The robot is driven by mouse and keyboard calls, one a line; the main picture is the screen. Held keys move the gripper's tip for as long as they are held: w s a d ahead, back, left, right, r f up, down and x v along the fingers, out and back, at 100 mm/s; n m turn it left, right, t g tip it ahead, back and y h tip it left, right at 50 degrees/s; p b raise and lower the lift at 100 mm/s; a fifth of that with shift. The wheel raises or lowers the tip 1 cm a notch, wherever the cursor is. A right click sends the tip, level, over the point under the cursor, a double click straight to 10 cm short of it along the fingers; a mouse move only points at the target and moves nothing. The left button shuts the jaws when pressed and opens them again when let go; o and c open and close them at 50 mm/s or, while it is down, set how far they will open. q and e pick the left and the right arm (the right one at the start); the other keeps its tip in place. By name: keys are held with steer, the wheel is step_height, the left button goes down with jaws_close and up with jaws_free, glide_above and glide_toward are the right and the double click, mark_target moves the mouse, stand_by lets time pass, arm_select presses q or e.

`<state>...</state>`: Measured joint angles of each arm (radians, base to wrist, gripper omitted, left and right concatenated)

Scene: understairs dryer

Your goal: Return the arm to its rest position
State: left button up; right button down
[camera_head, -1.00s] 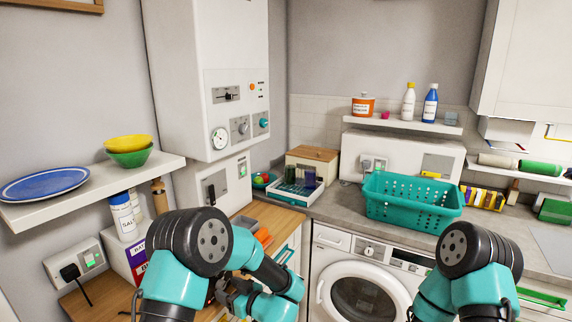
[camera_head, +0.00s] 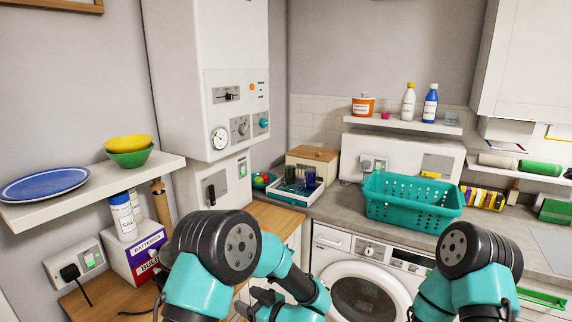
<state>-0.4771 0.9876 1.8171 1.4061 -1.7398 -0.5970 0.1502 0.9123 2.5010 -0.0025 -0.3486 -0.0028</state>
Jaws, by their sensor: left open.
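My left arm comes in from the lower left, bent at its elbow. Its gripper (camera_head: 262,300) shows low in the picture, partly behind the arm links, over the front edge of the wooden counter. It looks open, and I see nothing between its fingers. My right arm stands at the lower right, in front of the washing machine's right side. Its gripper is out of the picture.
A teal basket (camera_head: 412,200) stands on the grey worktop above the washing machine (camera_head: 362,285). A batteries box (camera_head: 135,255) and a salt container (camera_head: 122,217) stand left of my left arm. A shelf (camera_head: 95,193) with a blue plate and bowls juts out above them.

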arm_select(q)
steer(key=f+v, duration=0.1)
steer(key=v, duration=0.7)
steer(key=w+a+n+t, duration=0.1)
steer(key=w+a+n, duration=0.5)
steer(key=a, duration=0.8)
steer(key=shift+w+f+n, duration=0.25)
steer(key=shift+w+n, duration=0.15)
steer(key=shift+w, duration=1.05)
steer(key=shift+a, duration=0.1)
steer(key=shift+m, duration=0.3)
steer(key=shift+m+g, duration=0.3)
steer(key=shift+m, duration=2.2)
